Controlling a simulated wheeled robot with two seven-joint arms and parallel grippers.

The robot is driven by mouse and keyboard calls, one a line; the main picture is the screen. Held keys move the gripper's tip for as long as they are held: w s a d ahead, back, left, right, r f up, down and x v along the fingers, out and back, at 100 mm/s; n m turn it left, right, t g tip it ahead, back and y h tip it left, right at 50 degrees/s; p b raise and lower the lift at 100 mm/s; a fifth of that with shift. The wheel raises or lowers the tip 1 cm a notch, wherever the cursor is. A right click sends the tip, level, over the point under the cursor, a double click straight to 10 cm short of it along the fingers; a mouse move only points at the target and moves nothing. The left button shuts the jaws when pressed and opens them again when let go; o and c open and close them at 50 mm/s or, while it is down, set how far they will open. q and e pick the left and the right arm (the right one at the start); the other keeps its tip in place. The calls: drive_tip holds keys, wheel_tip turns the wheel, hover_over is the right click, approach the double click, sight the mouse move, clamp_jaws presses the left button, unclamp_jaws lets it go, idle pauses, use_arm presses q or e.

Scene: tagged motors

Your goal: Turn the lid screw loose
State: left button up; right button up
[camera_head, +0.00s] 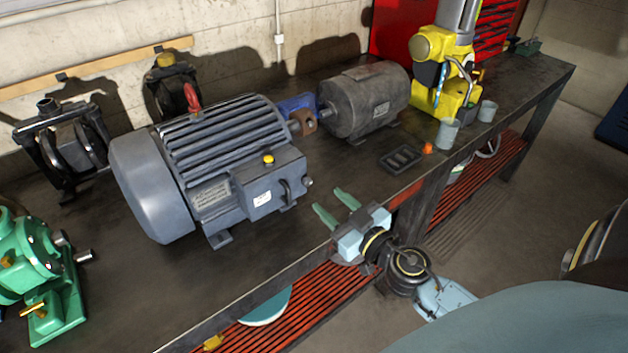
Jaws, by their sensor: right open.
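The large grey motor (215,150) lies on the dark workbench. A junction box (270,188) with a white label sits on its right front side. A small yellow screw (268,159) stands on the top of the box's lid. My right gripper (333,204) is over the bench's front edge, to the right of and below the box. Its two green fingers are spread apart with nothing between them, pointing toward the motor. It is clear of the box and the screw. My left gripper is not in view.
A smaller dark motor (364,101) stands behind, to the right of the grey one. A green pump (37,262) is at the left. A black slotted tray (401,158), an orange piece (427,148) and grey cups (447,134) lie to the right.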

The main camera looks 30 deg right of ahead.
sight(309, 183)
drive_tip(key=w, duration=0.2)
drive_tip(key=w+p, duration=0.1)
drive_tip(key=w, duration=0.3)
drive_tip(key=shift+w+a, duration=0.3)
drive_tip(key=shift+c, duration=0.4)
clamp_jaws()
